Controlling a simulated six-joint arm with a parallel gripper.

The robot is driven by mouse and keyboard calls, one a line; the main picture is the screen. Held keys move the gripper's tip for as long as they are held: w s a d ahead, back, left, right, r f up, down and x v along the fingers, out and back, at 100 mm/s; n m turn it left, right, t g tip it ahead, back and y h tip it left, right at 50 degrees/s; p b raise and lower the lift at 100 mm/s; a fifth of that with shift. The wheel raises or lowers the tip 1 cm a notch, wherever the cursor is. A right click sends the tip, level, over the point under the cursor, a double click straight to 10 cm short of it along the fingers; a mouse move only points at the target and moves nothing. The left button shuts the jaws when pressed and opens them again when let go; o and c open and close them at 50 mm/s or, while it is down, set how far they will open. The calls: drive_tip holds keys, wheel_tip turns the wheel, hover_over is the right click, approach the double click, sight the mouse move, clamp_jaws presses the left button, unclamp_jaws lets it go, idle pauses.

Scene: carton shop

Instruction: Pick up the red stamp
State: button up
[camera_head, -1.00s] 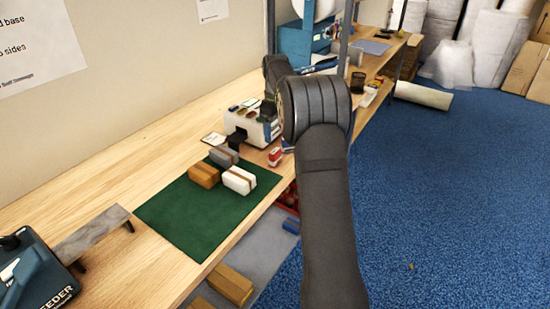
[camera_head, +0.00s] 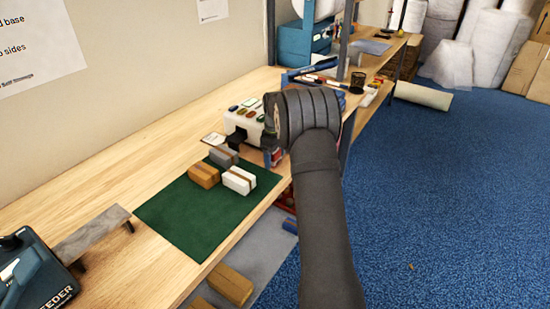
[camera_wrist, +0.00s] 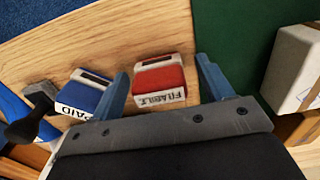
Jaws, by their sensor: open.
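The red stamp (camera_wrist: 160,78), with a white label reading FRAGILE, sits on the wooden bench in the wrist view. My gripper (camera_wrist: 163,67) is open, with one blue finger on each side of the stamp. I see a gap between the stamp and the right finger; the left finger is close to its other side. A blue stamp (camera_wrist: 86,90) labelled PAID sits left of the left finger. In the head view my arm hides most of the gripper and the stamps.
The green mat (camera_head: 190,222) carries an orange-brown box (camera_head: 204,174), a grey box (camera_head: 223,156) and a white box (camera_head: 239,180). A white stand (camera_head: 240,124) with several coloured pieces is behind the stamps. A black-handled item (camera_wrist: 30,120) lies left of the blue stamp.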

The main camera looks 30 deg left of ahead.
drive_tip(key=shift+r, duration=0.1)
drive_tip(key=c, duration=1.1)
drive_tip(key=shift+r, duration=0.1)
drive_tip(key=shift+r, duration=0.3)
wheel_tip(320, 180, up, 4)
drive_tip(key=shift+f, duration=0.15)
drive_tip(key=w+d+r, duration=0.2)
drive_tip(key=d+r, duration=0.4)
drive_tip(key=d, duration=0.5)
drive_tip(key=shift+d+r, duration=0.25)
